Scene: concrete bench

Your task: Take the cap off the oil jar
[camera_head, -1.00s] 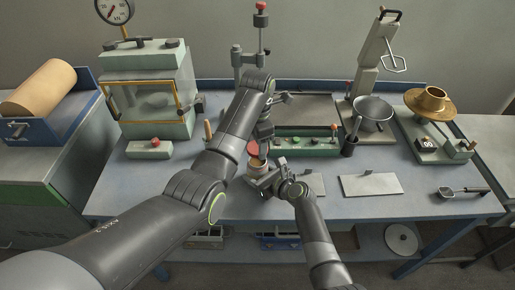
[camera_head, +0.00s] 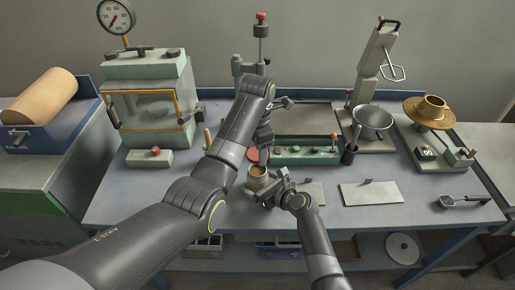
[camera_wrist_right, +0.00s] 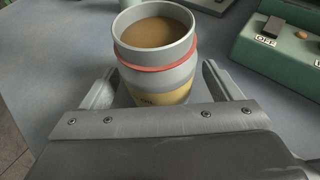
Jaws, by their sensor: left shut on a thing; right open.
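The oil jar (camera_head: 258,178) stands upright on the bench with its mouth open, showing brown oil. In the right wrist view the jar (camera_wrist_right: 155,55) is grey with a red band and a yellow label. My right gripper (camera_head: 270,186) is open low beside the jar; in the wrist view its fingers (camera_wrist_right: 157,88) stand apart to either side of the jar's lower body. My left gripper (camera_head: 262,146) is above and behind the jar, shut on the red cap (camera_head: 252,155), which is clear of the mouth. The left fingertips are partly hidden.
A green switch box (camera_head: 305,156) stands just behind and right of the jar. Flat plates (camera_head: 370,192) lie to the right. A dark cup (camera_head: 349,156), a metal bowl (camera_head: 373,120) and a scale with a brass pan (camera_head: 430,110) stand further right. The front left bench is clear.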

